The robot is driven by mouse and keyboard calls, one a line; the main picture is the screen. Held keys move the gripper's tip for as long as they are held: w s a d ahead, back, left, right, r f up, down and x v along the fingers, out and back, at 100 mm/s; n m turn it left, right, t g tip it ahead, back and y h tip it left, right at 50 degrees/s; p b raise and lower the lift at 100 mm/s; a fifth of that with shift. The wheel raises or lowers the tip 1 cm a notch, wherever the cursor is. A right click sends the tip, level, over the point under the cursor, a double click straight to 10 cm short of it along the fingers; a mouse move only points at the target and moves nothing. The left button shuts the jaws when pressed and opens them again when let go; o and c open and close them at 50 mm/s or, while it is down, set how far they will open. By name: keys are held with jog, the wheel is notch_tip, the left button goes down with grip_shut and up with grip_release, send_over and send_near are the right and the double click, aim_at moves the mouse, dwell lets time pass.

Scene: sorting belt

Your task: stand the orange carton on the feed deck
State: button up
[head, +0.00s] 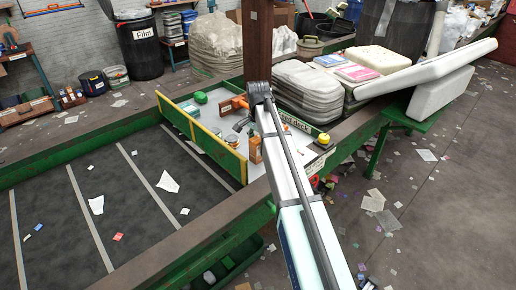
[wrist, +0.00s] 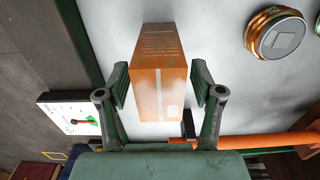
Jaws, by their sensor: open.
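The orange carton (wrist: 160,92) is in the wrist view, with small print on one side and a pale label patch on the nearer face. It also appears upright near the front edge of the grey deck in the head view (head: 255,150). My gripper (wrist: 160,88) is open, with one finger on each side of the carton and a visible gap on both sides. The feed deck (head: 213,112) is the light grey surface under the carton.
A round orange-rimmed can (wrist: 275,33) lies right of the carton, and an orange bar (wrist: 270,140) is below right. A green-and-yellow barrier (head: 200,137) borders the deck beside the dark belt (head: 130,190). A yellow-topped button box (head: 323,140) is at the deck's right.

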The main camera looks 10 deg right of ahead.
notch_tip(320, 180, up, 10)
jog(key=shift+r+b, duration=0.1)
jog(key=shift+b, duration=0.85)
